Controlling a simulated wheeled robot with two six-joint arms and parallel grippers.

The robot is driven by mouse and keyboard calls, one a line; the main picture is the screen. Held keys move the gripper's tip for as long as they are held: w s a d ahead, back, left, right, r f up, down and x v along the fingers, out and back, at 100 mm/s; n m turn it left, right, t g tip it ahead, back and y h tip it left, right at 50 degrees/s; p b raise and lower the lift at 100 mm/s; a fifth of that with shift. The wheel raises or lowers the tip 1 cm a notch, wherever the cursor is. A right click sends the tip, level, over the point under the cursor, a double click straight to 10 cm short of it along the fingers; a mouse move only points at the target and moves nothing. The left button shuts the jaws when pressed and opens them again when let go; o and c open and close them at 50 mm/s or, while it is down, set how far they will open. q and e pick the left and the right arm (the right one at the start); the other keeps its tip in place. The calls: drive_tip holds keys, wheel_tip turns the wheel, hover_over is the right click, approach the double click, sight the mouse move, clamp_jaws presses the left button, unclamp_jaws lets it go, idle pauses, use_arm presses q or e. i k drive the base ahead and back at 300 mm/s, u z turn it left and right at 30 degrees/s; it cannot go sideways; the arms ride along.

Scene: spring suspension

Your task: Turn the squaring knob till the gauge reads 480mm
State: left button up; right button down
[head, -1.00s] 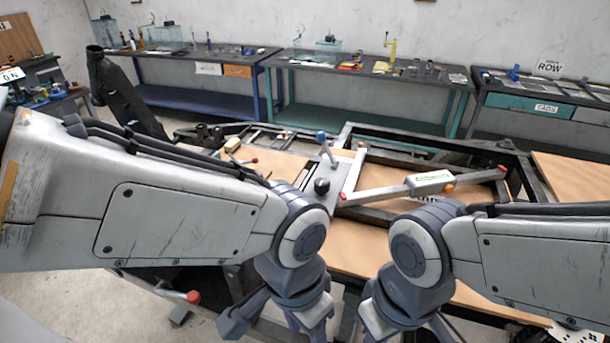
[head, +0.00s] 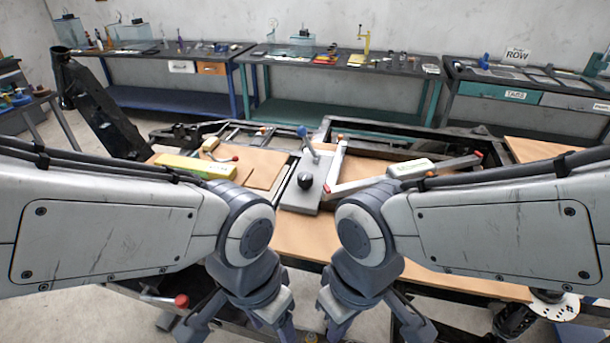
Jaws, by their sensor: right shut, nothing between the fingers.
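A round black knob (head: 305,181) stands on a grey plate (head: 298,198) at the middle of the bench in the head view. A lever with a blue ball end (head: 302,131) rises behind it. Two pale bars meet right of the plate; one carries a light box (head: 410,168) with a small green display, too small to read. I cannot tell for sure which knob is the squaring knob. My left gripper (head: 238,325) and right gripper (head: 378,325) hang low at the front, apart from the black knob. The right is shut and empty; the left's fingertips are cut off by the picture edge.
A yellow bar (head: 195,165) lies on the left of the wooden bench top (head: 300,238). A red knob (head: 181,301) sticks out at the lower left front. Dark frame rails (head: 400,139) run behind. Side benches (head: 345,67) line the wall.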

sight(305, 179)
drive_tip(key=k, duration=0.5)
drive_tip(key=z, duration=1.9)
drive_tip(key=i, duration=1.1)
drive_tip(key=u, duration=1.9)
